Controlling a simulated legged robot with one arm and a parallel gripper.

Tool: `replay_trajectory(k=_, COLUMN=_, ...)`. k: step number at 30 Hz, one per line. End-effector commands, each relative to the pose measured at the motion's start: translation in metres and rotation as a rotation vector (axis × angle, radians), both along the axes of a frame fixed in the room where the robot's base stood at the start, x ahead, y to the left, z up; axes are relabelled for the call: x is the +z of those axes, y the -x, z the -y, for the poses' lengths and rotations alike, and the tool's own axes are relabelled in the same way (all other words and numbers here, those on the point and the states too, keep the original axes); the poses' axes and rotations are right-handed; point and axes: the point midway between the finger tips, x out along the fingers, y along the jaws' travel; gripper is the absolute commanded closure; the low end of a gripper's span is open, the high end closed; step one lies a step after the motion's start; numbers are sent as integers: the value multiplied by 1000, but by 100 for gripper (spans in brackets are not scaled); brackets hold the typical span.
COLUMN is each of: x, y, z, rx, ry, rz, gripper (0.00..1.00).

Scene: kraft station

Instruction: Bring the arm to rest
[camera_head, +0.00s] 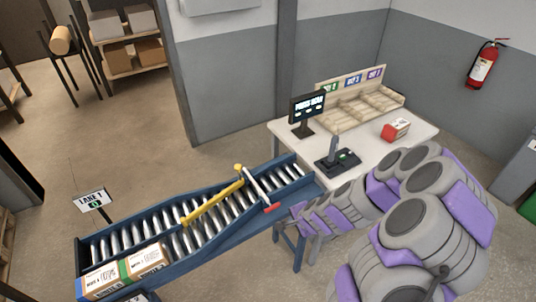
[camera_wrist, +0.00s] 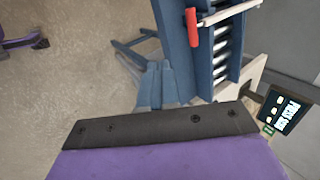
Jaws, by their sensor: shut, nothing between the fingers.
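My arm (camera_head: 430,200), grey and purple, reaches from the lower right of the head view toward the near right end of the conveyor. My gripper (camera_head: 300,220) is at its far end, beside the conveyor's blue frame and in front of the table. In the wrist view my gripper (camera_wrist: 165,125) fills the bottom as a purple body with a black edge strip. It is shut and holds nothing. The fingertips are not clearly seen in the head view.
A blue roller conveyor (camera_head: 225,231) with a yellow bar (camera_head: 212,203) carries boxes (camera_head: 126,272) at its near left end. The white table (camera_head: 362,157) bears a screen (camera_head: 306,106), a dark device (camera_head: 337,162), a wooden sorter (camera_head: 362,108) and a red-ended box (camera_head: 396,129). Left floor is open.

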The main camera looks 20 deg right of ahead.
Motion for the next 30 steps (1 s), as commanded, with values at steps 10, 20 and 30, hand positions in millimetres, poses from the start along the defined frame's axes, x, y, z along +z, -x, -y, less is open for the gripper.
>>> replay_trajectory(k=10, x=30, y=5, z=-34, rx=184, ry=14, rz=2, gripper=100)
replay_trajectory(k=20, x=100, y=68, z=-102, rx=682, ry=106, rz=-73, gripper=100)
replay_trajectory(k=30, x=154, y=171, z=-116, rx=1074, ry=253, rz=-242, gripper=100)
